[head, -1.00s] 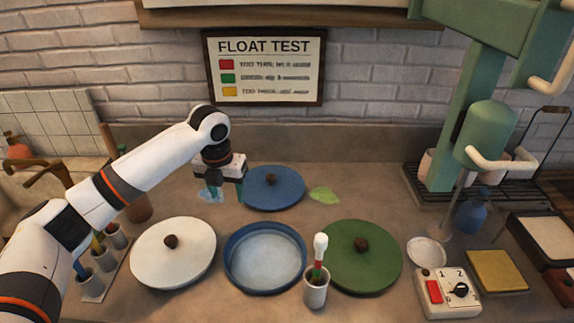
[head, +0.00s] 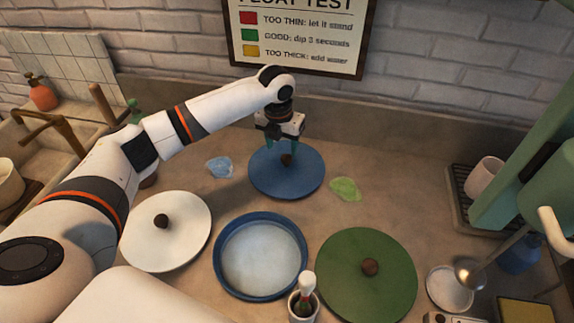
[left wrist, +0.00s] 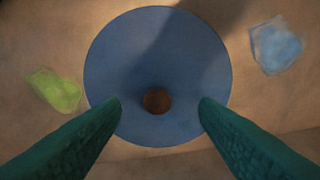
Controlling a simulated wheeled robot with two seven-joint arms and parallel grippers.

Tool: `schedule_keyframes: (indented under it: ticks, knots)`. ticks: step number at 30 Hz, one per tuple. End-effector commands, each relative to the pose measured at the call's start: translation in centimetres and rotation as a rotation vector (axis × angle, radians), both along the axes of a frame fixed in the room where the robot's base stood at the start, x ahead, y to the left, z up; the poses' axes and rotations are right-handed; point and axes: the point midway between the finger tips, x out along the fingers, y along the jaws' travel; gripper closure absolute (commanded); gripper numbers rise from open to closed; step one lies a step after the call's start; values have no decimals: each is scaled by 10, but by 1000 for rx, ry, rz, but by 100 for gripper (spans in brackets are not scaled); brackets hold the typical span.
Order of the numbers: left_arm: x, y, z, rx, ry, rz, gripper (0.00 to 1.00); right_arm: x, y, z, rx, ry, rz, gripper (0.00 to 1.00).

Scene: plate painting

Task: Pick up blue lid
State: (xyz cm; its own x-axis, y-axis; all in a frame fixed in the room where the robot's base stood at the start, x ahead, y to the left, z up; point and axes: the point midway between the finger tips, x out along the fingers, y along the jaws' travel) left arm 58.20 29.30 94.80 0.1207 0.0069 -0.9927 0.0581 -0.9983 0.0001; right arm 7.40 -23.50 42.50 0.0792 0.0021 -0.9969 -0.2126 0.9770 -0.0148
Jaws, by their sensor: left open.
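The blue lid (head: 275,184) lies flat at the back of the counter, with a round brown knob (head: 286,160) at its middle. My left gripper (head: 283,146) is open above the lid, its green fingers pointing down around the knob. In the left wrist view the blue lid (left wrist: 150,50) fills the middle, and its knob (left wrist: 157,101) sits between the two spread fingertips (left wrist: 159,106) without visible contact. My right gripper is not in view.
A blue-rimmed dish (head: 222,274) stands in front, between a white lid (head: 185,240) and a green lid (head: 350,270). A cup with a brush (head: 303,305) is nearest. A blue splotch (head: 219,167) and a green splotch (head: 345,189) flank the blue lid.

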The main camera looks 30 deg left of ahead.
Motion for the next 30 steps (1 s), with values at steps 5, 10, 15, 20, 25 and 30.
schedule_keyframes:
  ticks: [5, 10, 15, 20, 25, 30]
  knots:
    - [3, -1, -11, -1, 1, -1, 45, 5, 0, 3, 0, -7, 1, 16]
    - [15, -2, -33, 0, 3, 0, 45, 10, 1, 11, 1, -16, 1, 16]
    - [18, -2, -53, 0, 1, -1, 45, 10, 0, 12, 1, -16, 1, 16]
    - [19, -1, -57, 0, -2, -2, 45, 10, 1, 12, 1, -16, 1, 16]
    - [19, -1, -57, 0, -1, -1, 53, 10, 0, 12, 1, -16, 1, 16]
    - [19, -1, -57, 0, -1, -1, 81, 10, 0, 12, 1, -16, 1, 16]
